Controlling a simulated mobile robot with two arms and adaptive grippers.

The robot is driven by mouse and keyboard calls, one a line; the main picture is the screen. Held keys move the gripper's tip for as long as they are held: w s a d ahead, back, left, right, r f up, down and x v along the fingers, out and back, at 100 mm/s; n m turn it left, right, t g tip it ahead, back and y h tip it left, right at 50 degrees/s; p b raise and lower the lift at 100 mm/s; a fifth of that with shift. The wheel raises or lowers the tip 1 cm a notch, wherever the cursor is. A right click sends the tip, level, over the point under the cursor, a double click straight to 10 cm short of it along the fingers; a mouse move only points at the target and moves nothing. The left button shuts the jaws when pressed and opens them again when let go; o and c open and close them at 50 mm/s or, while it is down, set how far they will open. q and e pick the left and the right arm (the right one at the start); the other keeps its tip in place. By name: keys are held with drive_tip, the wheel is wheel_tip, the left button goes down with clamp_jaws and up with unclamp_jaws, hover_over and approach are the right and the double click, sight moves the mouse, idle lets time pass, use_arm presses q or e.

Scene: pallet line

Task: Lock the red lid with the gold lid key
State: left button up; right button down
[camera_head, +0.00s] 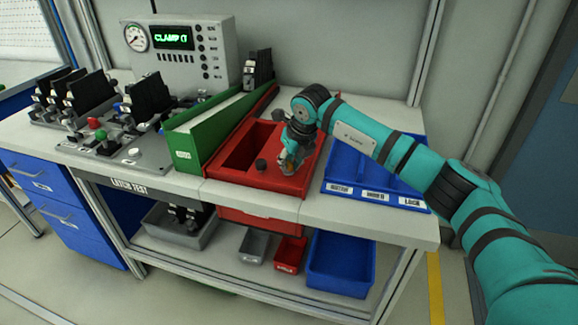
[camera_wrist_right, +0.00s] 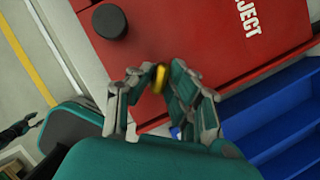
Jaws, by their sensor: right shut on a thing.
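The red lid (camera_wrist_right: 190,40) is a flat red plate with a black knob (camera_wrist_right: 110,20) and the white word REJECT; in the head view it covers part of the red bin (camera_head: 255,180). My right gripper (camera_head: 288,160) is over the right part of the bin. In the right wrist view the gripper (camera_wrist_right: 158,82) is shut on the small gold lid key (camera_wrist_right: 159,78), just above the red surface. Whether the key touches the lid or a lock is hidden by the fingers.
A blue divided tray (camera_head: 375,187) stands right of the bin. A green bin (camera_head: 215,125) is close on its left. A gauge box with a green display (camera_head: 173,38) and black clamps (camera_head: 150,97) stand farther left. Bare bench top shows at the front right.

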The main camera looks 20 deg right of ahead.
drive_tip(key=n+y, duration=0.1)
drive_tip(key=n, duration=0.2)
drive_tip(key=shift+d+n+b, duration=0.1)
drive_tip(key=shift+n+b, duration=0.3)
drive_tip(key=n+g+y, duration=0.1)
drive_tip(key=n, duration=0.3)
drive_tip(key=shift+w+y, duration=0.1)
drive_tip(key=shift+y, duration=0.2)
drive_tip(key=shift+n+g, duration=0.3)
drive_tip(key=c, duration=1.3)
unclamp_jaws()
drive_tip(key=shift+r, duration=0.1)
drive_tip(key=v, duration=1.2)
drive_tip(key=shift+w, duration=0.1)
